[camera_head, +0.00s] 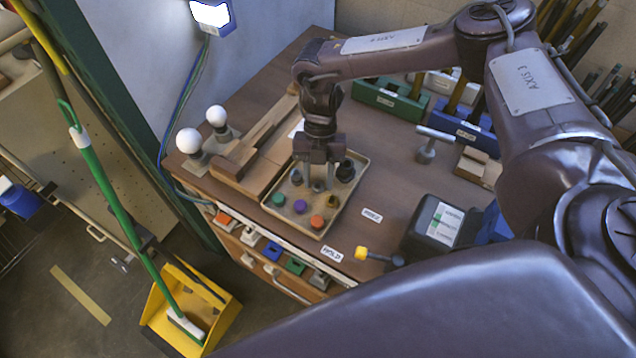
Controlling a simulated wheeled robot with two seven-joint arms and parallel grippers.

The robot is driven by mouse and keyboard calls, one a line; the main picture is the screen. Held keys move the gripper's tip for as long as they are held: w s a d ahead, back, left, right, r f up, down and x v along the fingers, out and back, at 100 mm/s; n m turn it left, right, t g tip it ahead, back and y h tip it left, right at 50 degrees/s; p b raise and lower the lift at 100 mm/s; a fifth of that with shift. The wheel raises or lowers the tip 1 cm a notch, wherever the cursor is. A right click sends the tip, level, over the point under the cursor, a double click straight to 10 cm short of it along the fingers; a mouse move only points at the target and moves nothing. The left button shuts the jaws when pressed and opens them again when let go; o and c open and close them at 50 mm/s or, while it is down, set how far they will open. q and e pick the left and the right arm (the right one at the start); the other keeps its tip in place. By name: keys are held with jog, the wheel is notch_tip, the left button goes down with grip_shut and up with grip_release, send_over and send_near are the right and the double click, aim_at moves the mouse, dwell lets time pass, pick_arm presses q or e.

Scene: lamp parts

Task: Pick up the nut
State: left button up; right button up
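My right gripper (318,182) points down into a shallow tan tray (318,232) on the wooden workbench. Its fingertips are low among the small parts in the tray; I cannot tell whether they are open or hold anything. The tray holds a green part (278,199), a purple part (300,206), an orange part (317,221), a gold part (332,201), a grey part (296,177) and a black part (346,170). They are too small for me to tell which one is the nut. My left gripper is out of view.
Two white bulbs (189,140) stand on the bench left of the tray, beside wooden blocks (238,160). A grey hammer-like tool (427,150), a green bin (390,101) and a blue bin (462,128) are behind. A dark box (433,232) sits at right.

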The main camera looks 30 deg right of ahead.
jog(key=c, duration=0.7)
jog(key=shift+r, duration=0.2)
